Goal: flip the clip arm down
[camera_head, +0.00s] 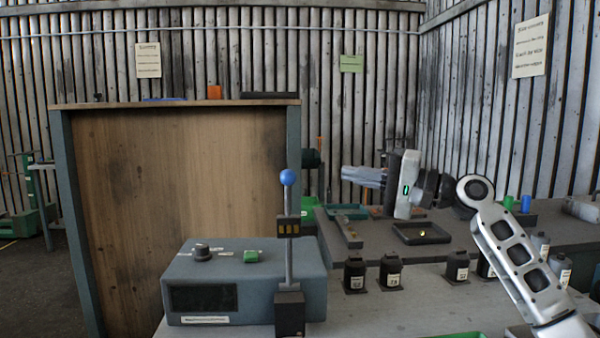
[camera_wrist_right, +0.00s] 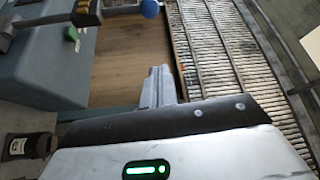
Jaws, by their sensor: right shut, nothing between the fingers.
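The clip arm (camera_head: 289,258) is a thin grey rod standing upright from a dark base block (camera_head: 290,312), in front of the blue-grey housing box (camera_head: 250,292). It has a blue ball (camera_head: 288,177) on top and a dark block with yellow marks (camera_head: 288,227) partway up. In the right wrist view the blue ball (camera_wrist_right: 149,9) is at the top edge, beyond the fingertips. My right gripper (camera_head: 348,175) is shut and empty, right of the ball and apart from it, fingers pointing left. Its fingers also show in the wrist view (camera_wrist_right: 158,86). My left gripper is out of view.
A green button (camera_head: 251,256) and dark knob (camera_head: 202,253) sit on the box top. Small black bottles (camera_head: 355,273) stand to its right. A dark tray (camera_head: 421,233) lies on a raised shelf under my right arm. A wooden panel (camera_head: 180,190) stands behind.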

